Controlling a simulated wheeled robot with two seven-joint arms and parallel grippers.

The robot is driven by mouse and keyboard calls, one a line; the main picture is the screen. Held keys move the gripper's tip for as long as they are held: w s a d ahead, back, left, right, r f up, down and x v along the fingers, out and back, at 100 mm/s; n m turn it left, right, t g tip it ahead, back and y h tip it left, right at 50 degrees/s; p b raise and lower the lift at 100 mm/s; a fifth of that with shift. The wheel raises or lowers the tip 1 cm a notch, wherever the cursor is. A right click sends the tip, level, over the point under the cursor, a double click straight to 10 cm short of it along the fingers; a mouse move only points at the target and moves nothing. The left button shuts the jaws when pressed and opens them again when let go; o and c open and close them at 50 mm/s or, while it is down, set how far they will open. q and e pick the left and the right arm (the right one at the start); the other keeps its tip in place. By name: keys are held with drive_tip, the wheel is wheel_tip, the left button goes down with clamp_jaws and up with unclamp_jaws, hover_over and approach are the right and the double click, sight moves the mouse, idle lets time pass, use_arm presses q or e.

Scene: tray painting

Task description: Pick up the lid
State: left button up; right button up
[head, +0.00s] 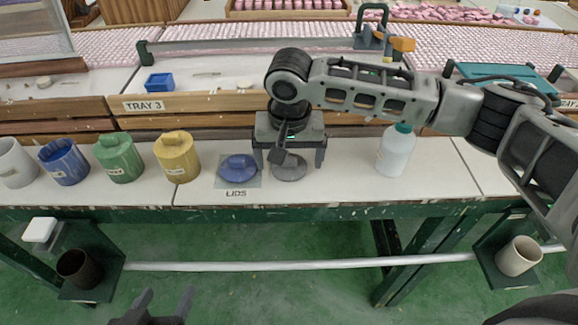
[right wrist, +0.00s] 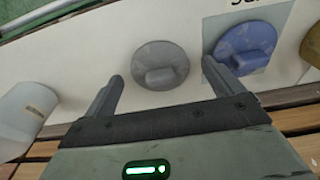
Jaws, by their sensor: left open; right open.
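A grey lid (head: 291,171) with a raised handle lies on the white shelf near the LIDS label. A blue lid (head: 238,166) lies just left of it on a pale square. My right gripper (head: 289,160) is open above the grey lid, and its jaws hide part of it. In the right wrist view the grey lid (right wrist: 160,65) shows beyond and between the open fingers, with nothing held; the blue lid (right wrist: 246,47) is to the right. My left gripper (head: 166,297) is open and empty at the bottom of the head view, below the shelf.
White (head: 15,165), blue (head: 62,165), green (head: 118,160) and yellow (head: 177,160) pots stand left of the lids. A white bottle (head: 395,155) with a teal cap stands right of my right gripper. The TRAY 3 ledge (head: 200,101) rises behind the shelf.

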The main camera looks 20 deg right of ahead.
drive_tip(key=c, duration=1.1)
drive_tip(key=shift+o, duration=0.2)
